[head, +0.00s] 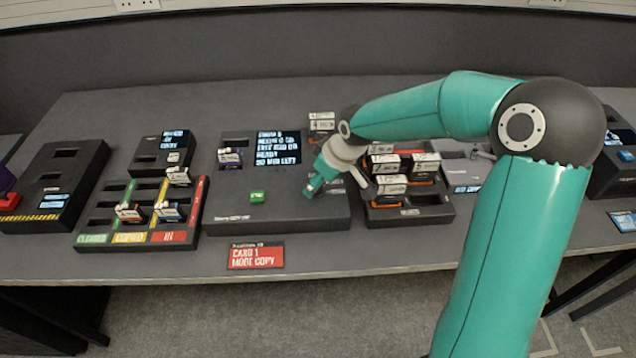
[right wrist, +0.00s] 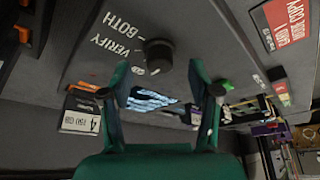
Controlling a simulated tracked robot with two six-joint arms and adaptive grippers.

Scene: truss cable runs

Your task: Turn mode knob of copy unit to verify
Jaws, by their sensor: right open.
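The copy unit (head: 280,212) is a dark grey box in the middle of the table, with a lit screen (head: 275,149) and a green button (head: 257,197). In the right wrist view its mode knob (right wrist: 158,54) is a round black knob beside white labels reading VERIFY and BOTH. Which label the knob points at I cannot tell. My right gripper (head: 313,188) is over the right part of the unit and hides the knob in the head view. In the wrist view my right gripper (right wrist: 160,82) is open, its fingers apart, with the knob just beyond the fingertips. My left gripper is out of view.
A red sign (head: 256,256) reading CARD 1 MODE COPY is at the table's front edge. A tray with CLEARED, COPIED and IN lanes (head: 122,240) stands left. A rack of cards (head: 409,213) stands close on the right. A card (head: 229,157) stands beside the screen.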

